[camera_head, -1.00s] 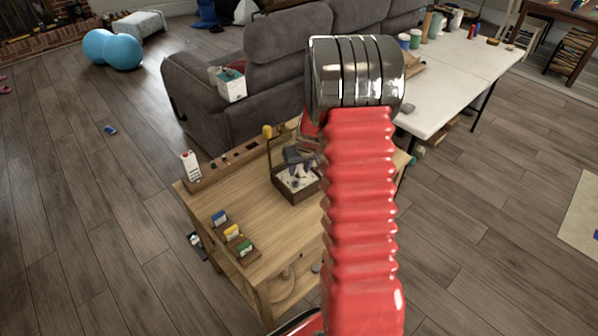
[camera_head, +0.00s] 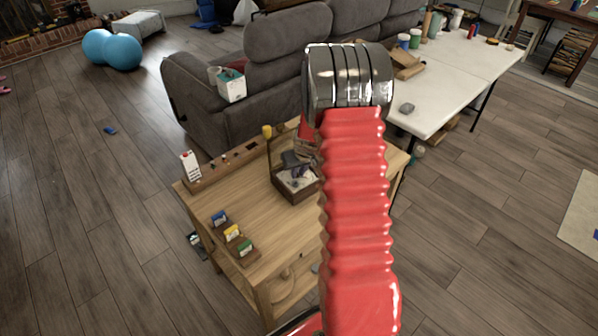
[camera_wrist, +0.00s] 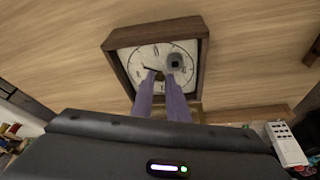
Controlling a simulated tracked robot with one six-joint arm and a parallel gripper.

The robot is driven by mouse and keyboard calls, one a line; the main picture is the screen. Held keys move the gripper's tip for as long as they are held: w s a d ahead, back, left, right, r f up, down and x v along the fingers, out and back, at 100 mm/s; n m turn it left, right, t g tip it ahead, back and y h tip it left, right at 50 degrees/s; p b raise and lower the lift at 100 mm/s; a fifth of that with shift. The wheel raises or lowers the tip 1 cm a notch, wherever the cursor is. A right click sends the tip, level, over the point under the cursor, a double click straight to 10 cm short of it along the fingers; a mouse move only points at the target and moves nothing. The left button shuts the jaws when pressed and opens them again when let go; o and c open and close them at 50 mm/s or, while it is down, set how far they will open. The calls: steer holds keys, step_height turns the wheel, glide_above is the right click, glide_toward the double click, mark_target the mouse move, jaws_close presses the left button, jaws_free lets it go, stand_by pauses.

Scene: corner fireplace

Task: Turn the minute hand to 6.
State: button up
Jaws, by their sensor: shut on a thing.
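The clock (camera_wrist: 199,52) has a white face in a dark brown square box frame. It lies on the wooden table, and it also shows in the head view (camera_head: 298,196), partly behind my arm. A short dark hand (camera_wrist: 152,69) lies near the middle of the face, and a round grey piece (camera_wrist: 175,61) is right of it. My gripper (camera_wrist: 161,77), with purple fingers, reaches down onto the face. Its fingertips are close together around a small yellowish piece, apparently part of the minute hand. The fingers hide the lower face. My gripper is small in the head view (camera_head: 293,163).
The wooden table (camera_head: 260,200) carries a wooden rail with a white carton (camera_head: 189,164) and a holder with several small coloured boxes (camera_head: 232,234). A yellow-topped post (camera_head: 267,132) stands just behind the clock. A grey sofa and a white table are beyond.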

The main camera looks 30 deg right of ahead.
jaws_close()
steer(key=shift+d, duration=0.2)
steer(key=shift+a, duration=0.15)
steer(key=shift+a+m, duration=0.1)
steer(key=shift+m, duration=0.2)
steer(key=shift+w+a+m+g+h, duration=0.15)
steer(key=shift+m+g+h, duration=0.25)
steer(key=shift+m, duration=1)
steer(key=shift+a+m+g+h, duration=0.15)
steer(key=shift+m+h, duration=0.45)
steer(key=shift+m, duration=0.8)
steer(key=shift+w+a+m+g+h, duration=0.15)
steer(key=shift+m+g, duration=0.15)
steer(key=shift+m, duration=0.45)
steer(key=shift+d+m+g+h, duration=0.1)
steer(key=shift+m+g, duration=0.15)
steer(key=shift+m, duration=0.55)
steer(key=shift+w+a+m+g+h, duration=0.15)
steer(key=shift+m+g, duration=0.15)
steer(key=shift+m, duration=0.45)
steer(key=shift+w+d+m+g+h, duration=0.1)
steer(key=shift+m+g+h, duration=0.3)
steer(key=shift+m, duration=1.1)
